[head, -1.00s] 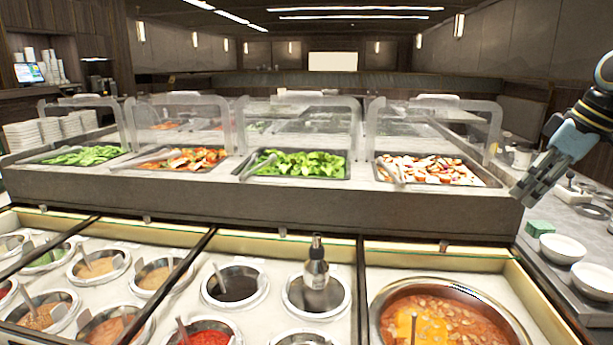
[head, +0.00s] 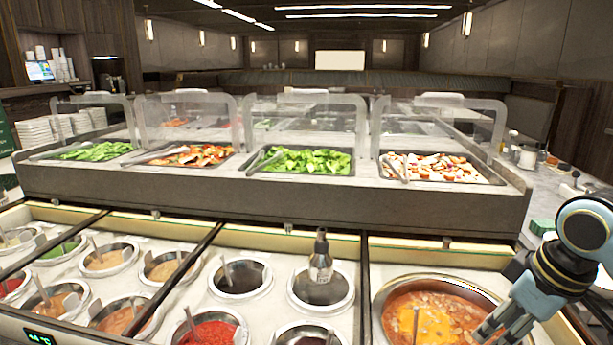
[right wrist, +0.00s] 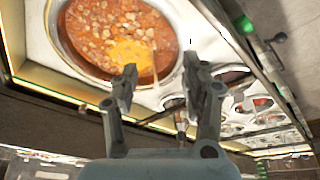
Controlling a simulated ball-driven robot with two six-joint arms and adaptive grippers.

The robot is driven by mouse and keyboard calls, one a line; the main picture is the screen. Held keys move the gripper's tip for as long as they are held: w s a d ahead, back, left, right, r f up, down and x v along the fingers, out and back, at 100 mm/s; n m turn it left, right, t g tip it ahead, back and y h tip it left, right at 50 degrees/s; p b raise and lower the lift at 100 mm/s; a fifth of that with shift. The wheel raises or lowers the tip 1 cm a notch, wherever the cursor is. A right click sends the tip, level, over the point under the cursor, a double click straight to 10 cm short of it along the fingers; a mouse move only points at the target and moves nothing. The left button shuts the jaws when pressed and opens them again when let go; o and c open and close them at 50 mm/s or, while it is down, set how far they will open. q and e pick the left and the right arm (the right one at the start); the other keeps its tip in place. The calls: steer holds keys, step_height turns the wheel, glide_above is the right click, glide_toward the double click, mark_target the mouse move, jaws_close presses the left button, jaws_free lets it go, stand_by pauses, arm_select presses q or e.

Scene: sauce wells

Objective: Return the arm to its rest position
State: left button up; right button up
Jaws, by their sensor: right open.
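My right gripper (head: 503,325) is at the lower right of the head view, over the right side of the large pot of bean soup (head: 436,322). In the right wrist view its two fingers (right wrist: 163,92) stand apart with nothing between them. The soup pot (right wrist: 118,42) lies beyond the fingertips there, with a handle standing in it. Whether the gripper touches the pot is not clear. My left gripper does not show in any view.
A dark-capped bottle (head: 321,259) stands in a sauce well. Several round wells with sauces and ladles fill the counter, including a red one (head: 209,331). Behind is a salad bar (head: 270,195) with clear guards. A side counter with a green block (head: 541,227) is at right.

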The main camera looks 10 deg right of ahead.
steer(key=s+a+m+h, duration=0.15)
steer(key=s+a, duration=0.25)
steer(key=s, duration=0.5)
steer(key=s+a+m, duration=0.3)
steer(key=s, duration=0.6)
step_height(320, 180, down, 33)
steer(key=s+d+g+b, duration=0.1)
steer(key=s+d+b, duration=0.15)
steer(key=b, duration=0.35)
steer(key=s+d+f+g+b, duration=0.1)
steer(key=s+f+b, duration=0.3)
steer(key=s+f, duration=1.3)
step_height(320, 180, down, 3)
steer(key=shift+s+f+b, duration=0.15)
steer(key=shift+s+b, duration=0.15)
steer(key=shift+s, duration=0.05)
